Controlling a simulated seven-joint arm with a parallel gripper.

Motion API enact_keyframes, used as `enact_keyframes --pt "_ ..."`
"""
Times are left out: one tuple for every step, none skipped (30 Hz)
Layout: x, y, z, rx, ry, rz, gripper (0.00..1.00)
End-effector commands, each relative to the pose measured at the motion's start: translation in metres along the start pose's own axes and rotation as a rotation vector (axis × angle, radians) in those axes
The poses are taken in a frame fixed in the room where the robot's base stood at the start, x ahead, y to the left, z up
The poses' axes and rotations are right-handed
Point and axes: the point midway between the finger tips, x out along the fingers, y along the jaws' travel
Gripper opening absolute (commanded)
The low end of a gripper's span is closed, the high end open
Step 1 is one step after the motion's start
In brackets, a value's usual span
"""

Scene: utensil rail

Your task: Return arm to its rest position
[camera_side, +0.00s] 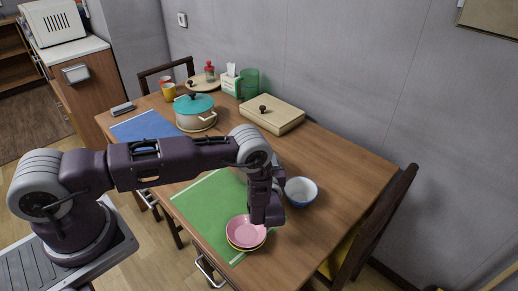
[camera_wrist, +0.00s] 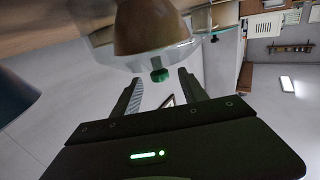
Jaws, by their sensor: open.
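My arm reaches over the wooden table (camera_side: 330,165) in the side view. The pink bowl sits on a yellowish dish, on the front end of the green mat (camera_side: 195,200).
A blue-and-white bowl (camera_side: 301,191) stands just right of my gripper. A teal-lidded pot (camera_side: 195,112), a wooden box (camera_side: 272,114), a tissue box (camera_side: 230,83) and cups stand farther back. A chair (camera_side: 370,230) is at the right edge. Air above the table looks free.

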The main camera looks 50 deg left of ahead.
Motion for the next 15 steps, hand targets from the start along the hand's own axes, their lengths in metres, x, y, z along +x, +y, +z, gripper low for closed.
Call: enact_keyframes --pt "-0.01 0.001 0.0 0.002 0.0 0.004 0.51" --pt "-0.015 0.001 0.0 0.002 0.0 0.003 0.51" --pt "-0.021 0.001 0.0 0.001 0.0 0.002 0.51" --pt "-0.025 0.001 0.0 0.0 0.0 0.002 0.51" --pt "-0.028 0.001 -0.001 -0.001 -0.001 0.001 0.51" --pt "-0.03 0.003 -0.003 -0.008 -0.009 0.003 0.51" --pt "-0.03 0.007 -0.006 -0.017 -0.023 0.008 0.51" --pt "-0.028 0.014 -0.011 -0.034 -0.044 0.016 0.51" --pt "-0.025 0.026 -0.021 -0.064 -0.089 0.033 0.51" --pt "-0.022 0.039 -0.032 -0.093 -0.132 0.053 0.51" --pt "-0.019 0.053 -0.046 -0.125 -0.186 0.08 0.51" --pt "-0.017 0.074 -0.069 -0.17 -0.268 0.129 0.51" --pt "-0.018 0.09 -0.089 -0.2 -0.333 0.174 0.51" --pt "-0.021 0.102 -0.11 -0.225 -0.394 0.22 0.51" --pt "-0.027 0.116 -0.139 -0.25 -0.468 0.287 0.51"
